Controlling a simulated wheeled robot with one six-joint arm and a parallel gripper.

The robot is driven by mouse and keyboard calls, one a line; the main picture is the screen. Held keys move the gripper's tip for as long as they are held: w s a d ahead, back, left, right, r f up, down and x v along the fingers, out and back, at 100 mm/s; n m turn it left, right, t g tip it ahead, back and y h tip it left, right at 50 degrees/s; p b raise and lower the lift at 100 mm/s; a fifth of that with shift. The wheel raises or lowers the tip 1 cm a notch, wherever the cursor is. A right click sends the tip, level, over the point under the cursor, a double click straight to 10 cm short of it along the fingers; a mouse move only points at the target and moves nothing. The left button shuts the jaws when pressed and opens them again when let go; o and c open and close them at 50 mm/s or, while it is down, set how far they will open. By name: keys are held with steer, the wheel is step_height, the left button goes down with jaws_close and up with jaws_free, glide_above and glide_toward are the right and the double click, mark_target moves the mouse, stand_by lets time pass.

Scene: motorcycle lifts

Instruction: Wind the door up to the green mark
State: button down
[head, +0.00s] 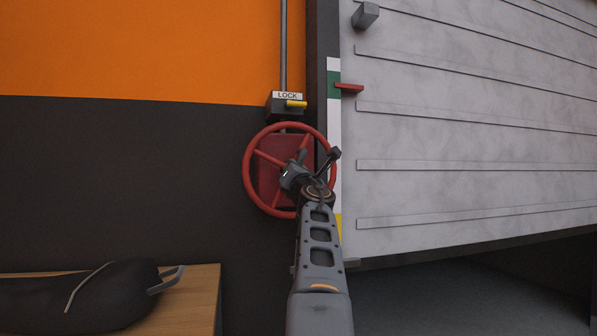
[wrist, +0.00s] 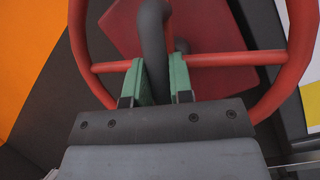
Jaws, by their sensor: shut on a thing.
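The red handwheel (head: 249,187) is mounted on a dark red plate (head: 270,183) on the wall and also shows in the wrist view (wrist: 299,70). My gripper (head: 297,176) is at the wheel. In the wrist view its green-padded fingers (wrist: 163,84) are shut on the wheel's dark grey crank handle (wrist: 152,35). The pale ribbed door (head: 460,130) is partly raised, with a dark opening below it. Its red pointer (head: 350,88) reaches over the green mark (head: 334,82) on the white strip, level with that mark.
A black box labelled LOCK (head: 286,110) with a yellow lever (head: 297,104) sits just above the wheel. A yellow mark (head: 338,228) is low on the strip. A wooden bench (head: 205,290) with a dark padded item (head: 110,295) stands at the lower left.

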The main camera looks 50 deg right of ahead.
steer(key=c, duration=1)
jaws_free()
steer(key=b+v, duration=0.4)
steer(key=v, duration=0.9)
steer(key=shift+s+a+f, duration=0.15)
steer(key=shift+s, duration=0.2)
